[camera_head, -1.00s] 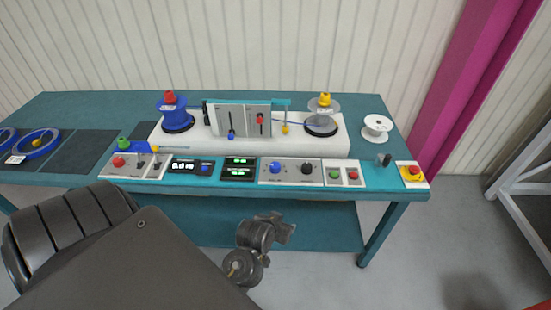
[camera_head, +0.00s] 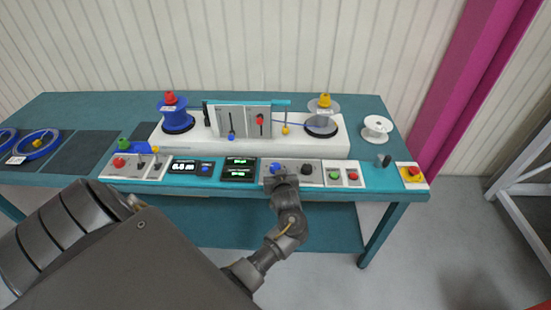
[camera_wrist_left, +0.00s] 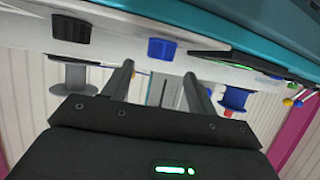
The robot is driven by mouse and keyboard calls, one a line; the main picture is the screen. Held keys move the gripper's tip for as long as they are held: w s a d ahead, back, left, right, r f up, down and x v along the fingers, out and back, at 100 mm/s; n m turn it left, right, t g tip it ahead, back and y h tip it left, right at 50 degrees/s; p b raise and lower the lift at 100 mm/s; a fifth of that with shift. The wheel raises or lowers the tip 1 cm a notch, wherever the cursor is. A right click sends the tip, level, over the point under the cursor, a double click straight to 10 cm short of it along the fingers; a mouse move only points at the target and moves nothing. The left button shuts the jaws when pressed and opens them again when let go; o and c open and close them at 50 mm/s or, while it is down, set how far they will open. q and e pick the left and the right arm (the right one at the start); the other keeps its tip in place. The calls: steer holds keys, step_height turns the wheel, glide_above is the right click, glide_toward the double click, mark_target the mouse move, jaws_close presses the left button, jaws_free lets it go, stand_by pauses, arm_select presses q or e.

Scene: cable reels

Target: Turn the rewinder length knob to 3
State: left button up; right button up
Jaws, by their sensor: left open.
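A light grey panel (camera_head: 314,164) on the bench's front edge carries a blue knob (camera_head: 274,168) and a black knob (camera_head: 307,169). Their labels are too small to read, so I cannot tell which one sets length. My left gripper (camera_head: 284,179) is just in front of the blue knob, partly covering the panel below it. In the left wrist view, the open, empty fingers (camera_wrist_left: 158,72) point toward the panel, with the blue knob (camera_wrist_left: 161,49) near the gap and the black knob (camera_wrist_left: 71,28) to the left. Contact is not visible. My right gripper is not in view.
Beside the knob panel are a dark display (camera_head: 239,169), a green button (camera_head: 335,175) and a red button (camera_head: 353,176). A red emergency button (camera_head: 414,171) sits at the right end. Behind stand a blue reel (camera_head: 175,120) and a white spool (camera_head: 377,128).

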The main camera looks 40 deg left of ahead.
mark_target(274, 167)
arm_select(q)
steer(key=x, duration=0.7)
steer(key=c, duration=1)
steer(key=shift+s+h, duration=0.1)
steer(key=shift+h, duration=0.2)
steer(key=m+t+h+p, duration=0.1)
steer(key=m+t+h, duration=0.1)
steer(key=m, duration=0.1)
steer(key=shift+m+t+h, duration=1)
steer(key=shift+m+h, duration=1.3)
steer(key=shift+h, duration=0.4)
